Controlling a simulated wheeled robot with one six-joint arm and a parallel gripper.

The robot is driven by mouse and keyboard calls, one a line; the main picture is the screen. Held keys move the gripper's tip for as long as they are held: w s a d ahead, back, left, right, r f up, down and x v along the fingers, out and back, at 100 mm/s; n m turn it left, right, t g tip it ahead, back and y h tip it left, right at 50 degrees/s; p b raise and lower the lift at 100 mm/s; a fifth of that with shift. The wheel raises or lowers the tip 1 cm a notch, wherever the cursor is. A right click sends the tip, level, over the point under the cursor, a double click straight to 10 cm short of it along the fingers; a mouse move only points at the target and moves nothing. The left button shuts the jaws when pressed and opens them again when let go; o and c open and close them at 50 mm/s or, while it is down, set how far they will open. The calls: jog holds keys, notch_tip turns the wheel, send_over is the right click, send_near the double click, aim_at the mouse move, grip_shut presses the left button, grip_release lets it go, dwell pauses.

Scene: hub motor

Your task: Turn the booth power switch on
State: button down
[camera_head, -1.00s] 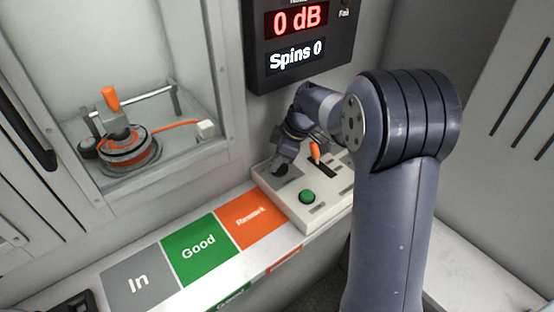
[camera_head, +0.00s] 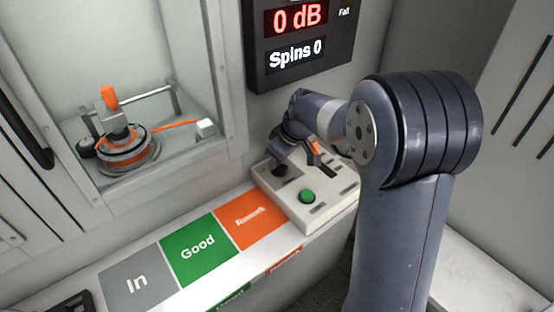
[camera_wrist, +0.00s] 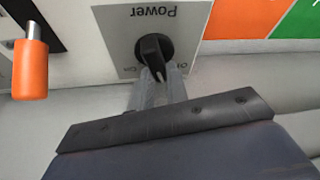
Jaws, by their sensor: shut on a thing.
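The power switch is a black rotary knob (camera_wrist: 153,50) on a grey plate marked "Power", which reads upside down in the wrist view. Small Off and On marks sit below the knob, partly hidden by my fingers, so I cannot tell which one it points to. My gripper (camera_wrist: 157,85) is shut on the lower end of the knob's ridge. In the head view my gripper (camera_head: 279,163) is at the left end of the white control box (camera_head: 330,208), with the knob mostly hidden.
A green button (camera_head: 307,195) and an orange lever (camera_head: 314,146) are close to my gripper; the lever (camera_wrist: 31,65) also shows in the wrist view. The In, Good and Rework pads (camera_head: 197,246) are empty. A motor (camera_head: 127,150) stands in the booth. The display (camera_head: 298,40) reads 0 dB, Spins 0.

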jog(key=m+h+p, duration=0.1)
jog(key=m, duration=0.2)
jog(key=m+t+h+p, duration=0.1)
jog(key=m, duration=0.2)
jog(key=shift+w+r+t, duration=0.1)
jog(key=shift+t, duration=0.2)
jog(key=m+h, duration=0.1)
jog(key=m, duration=0.2)
jog(key=shift+d+m, duration=0.15)
jog(key=shift+m, duration=0.25)
jog(key=shift+d+m+h+b, duration=0.1)
jog(key=shift+m+h+b, duration=0.45)
jog(key=shift+m, duration=0.75)
jog(key=shift+h, duration=0.25)
jog(key=c, duration=1.4)
grip_release()
